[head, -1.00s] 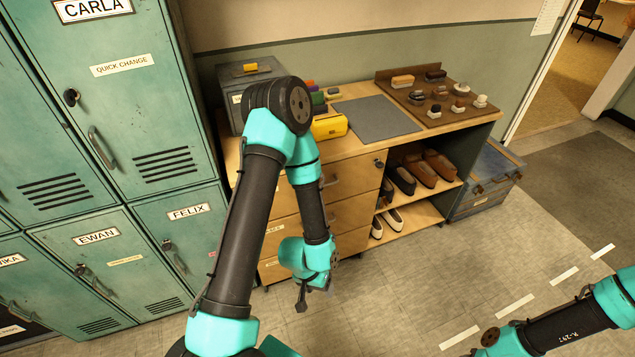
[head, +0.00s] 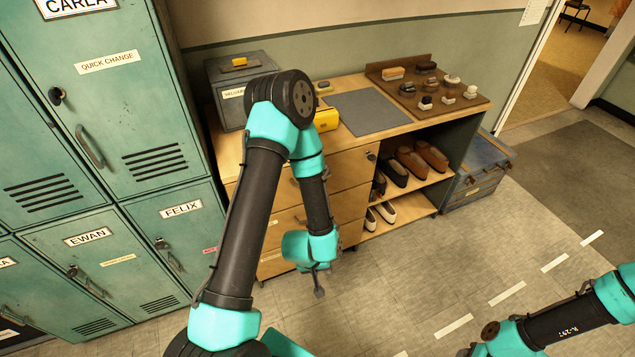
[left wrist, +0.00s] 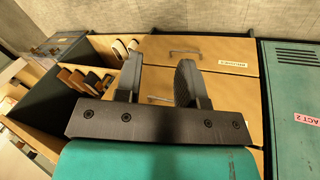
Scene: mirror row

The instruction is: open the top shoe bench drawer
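The wooden shoe bench (head: 352,87) stands against the wall. Its top drawer (head: 348,171) is the uppermost of a stack of drawers and looks shut; my left arm hides part of its front, and I cannot make out its handle clearly. My left gripper (head: 319,283) hangs in front of the drawers, low in the head view, touching nothing that I can see. In the left wrist view its two fingers (left wrist: 158,80) stand apart with nothing between them, and lower drawer handles (left wrist: 185,53) show beyond. The gripper body hides most of the top drawer there. My right gripper is out of view.
Teal lockers (head: 120,150) stand close on the left. Open shelves with shoes (head: 411,165) adjoin the drawers on the right, then a blue-grey chest (head: 478,180). A yellow item (head: 326,120), a grey mat (head: 367,112) and a brush board (head: 440,97) lie on top. The floor in front is clear.

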